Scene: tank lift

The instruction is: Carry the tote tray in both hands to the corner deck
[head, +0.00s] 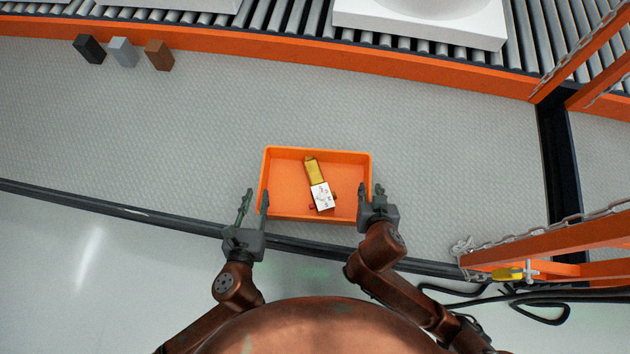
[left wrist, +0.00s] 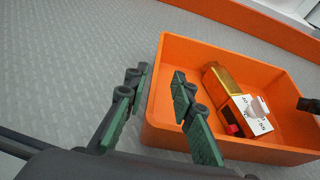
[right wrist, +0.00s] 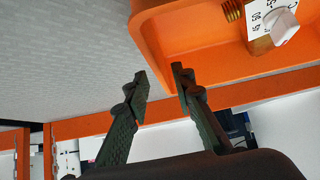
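The orange tote tray (head: 282,212) rests on the grey textured deck, in the middle of the head view. Inside lies a brass and white fitting (head: 315,172) with dark markings and a red part. My left gripper (head: 256,191) is at the tray's left wall, open, one finger outside and the other on the tray's side of the wall. The left wrist view shows a clear gap between its fingers (left wrist: 158,78). My right gripper (head: 371,187) is at the right wall, also open, its fingers apart in the right wrist view (right wrist: 157,70). I cannot tell whether any finger touches the tray.
The grey deck (head: 430,140) is mostly clear around the tray. Black, grey and brown blocks (head: 123,51) stand at the upper left. An orange-edged roller conveyor (head: 300,50) runs along the back. Orange beams with chains (head: 550,238) and black cables (head: 540,305) are at the right.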

